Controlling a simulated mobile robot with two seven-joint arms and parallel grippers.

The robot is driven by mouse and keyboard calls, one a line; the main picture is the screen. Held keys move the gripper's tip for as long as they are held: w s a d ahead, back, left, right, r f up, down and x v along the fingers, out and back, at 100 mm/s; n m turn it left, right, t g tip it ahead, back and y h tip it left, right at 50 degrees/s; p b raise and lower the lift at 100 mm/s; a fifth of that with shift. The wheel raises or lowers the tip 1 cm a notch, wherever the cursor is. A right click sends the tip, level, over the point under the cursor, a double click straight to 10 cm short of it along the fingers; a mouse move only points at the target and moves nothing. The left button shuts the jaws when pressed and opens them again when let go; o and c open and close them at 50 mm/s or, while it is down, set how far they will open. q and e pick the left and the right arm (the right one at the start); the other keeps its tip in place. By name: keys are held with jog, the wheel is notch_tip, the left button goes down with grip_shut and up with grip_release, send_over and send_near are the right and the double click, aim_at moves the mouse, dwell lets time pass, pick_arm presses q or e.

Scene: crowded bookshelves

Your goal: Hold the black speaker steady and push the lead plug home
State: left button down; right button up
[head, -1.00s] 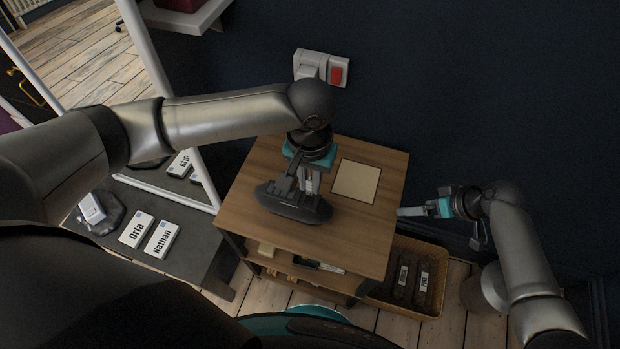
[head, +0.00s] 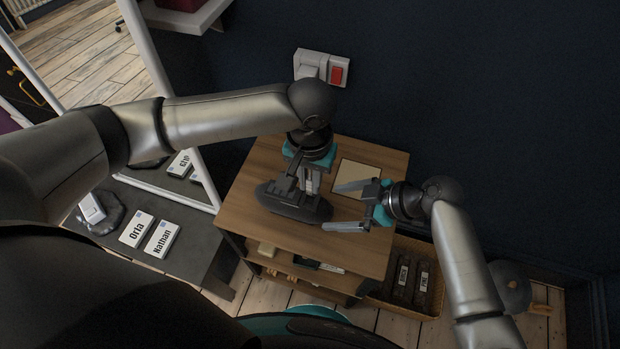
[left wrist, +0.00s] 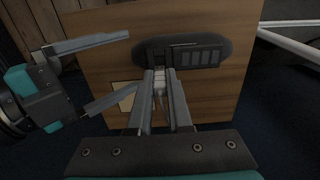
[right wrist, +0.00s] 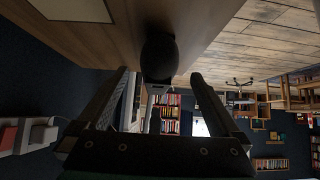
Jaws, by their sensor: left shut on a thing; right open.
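The black speaker (head: 292,207), a long dark rounded body, lies on the small wooden table (head: 262,170). It also shows in the left wrist view (left wrist: 183,52), and its dark end shows in the right wrist view (right wrist: 158,52). My left gripper (head: 308,191) is over the speaker, shut on a pale plug (left wrist: 160,83) with a lead trailing from it. The plug is at the speaker's edge; how deep it sits is hidden. My right gripper (head: 332,207) is open at the speaker's right end, its fingers either side of that end and apart from it.
A tan square pad (head: 352,170) lies on the table behind my right gripper. A wicker basket (head: 400,310) stands at the table's lower right. A wall socket with a red switch (head: 336,75) is behind. A dark bench with name cards (head: 137,230) is at left.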

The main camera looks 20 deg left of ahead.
aim_at(324, 208)
jog(key=shift+x, duration=2.85)
jog(key=shift+c, duration=0.2)
jog(key=c, duration=1)
